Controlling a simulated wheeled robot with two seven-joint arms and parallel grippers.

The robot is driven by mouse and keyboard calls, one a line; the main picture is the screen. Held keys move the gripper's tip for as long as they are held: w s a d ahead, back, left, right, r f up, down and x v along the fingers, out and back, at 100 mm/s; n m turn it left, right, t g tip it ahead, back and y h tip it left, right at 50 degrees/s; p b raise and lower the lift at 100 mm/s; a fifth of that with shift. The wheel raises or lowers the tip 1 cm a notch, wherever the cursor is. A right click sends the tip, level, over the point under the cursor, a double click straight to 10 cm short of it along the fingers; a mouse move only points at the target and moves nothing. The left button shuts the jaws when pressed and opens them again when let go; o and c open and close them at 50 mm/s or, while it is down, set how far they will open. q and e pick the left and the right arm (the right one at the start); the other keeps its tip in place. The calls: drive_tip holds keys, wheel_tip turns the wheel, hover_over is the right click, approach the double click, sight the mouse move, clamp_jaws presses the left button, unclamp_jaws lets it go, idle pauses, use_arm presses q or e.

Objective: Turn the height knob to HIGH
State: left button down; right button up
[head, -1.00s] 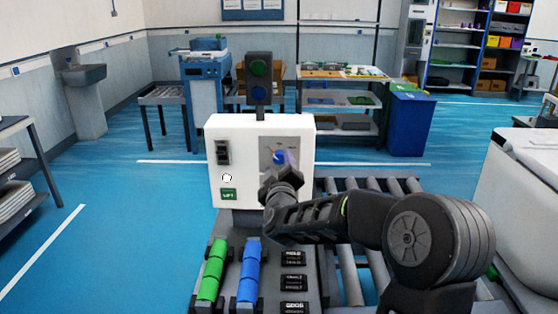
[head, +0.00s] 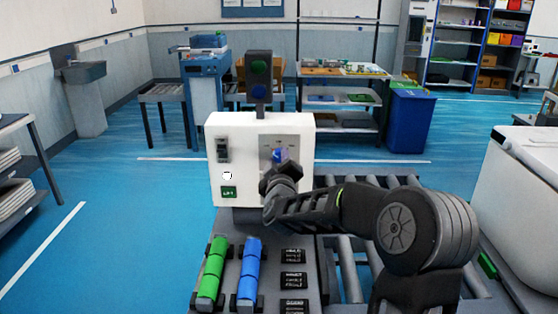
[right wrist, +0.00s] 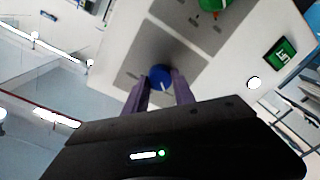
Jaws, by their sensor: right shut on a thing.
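The blue height knob (head: 277,155) sits on a grey plate on the front of the white control box (head: 237,126). My right gripper (head: 281,158) reaches it from the front and partly covers it. In the right wrist view the purple fingers of the right gripper (right wrist: 160,82) are closed on either side of the round blue knob (right wrist: 159,75). A pale pointer mark shows on the knob; the plate's lettering is too small to read. My left gripper is not in view.
A black switch (head: 222,149), a white button (head: 227,176) and a green LIFT label (head: 229,192) are on the box's left side. A green and blue light tower (head: 259,80) stands behind it. Green (head: 212,272) and blue (head: 249,272) rollers lie in front.

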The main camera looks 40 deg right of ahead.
clamp_jaws()
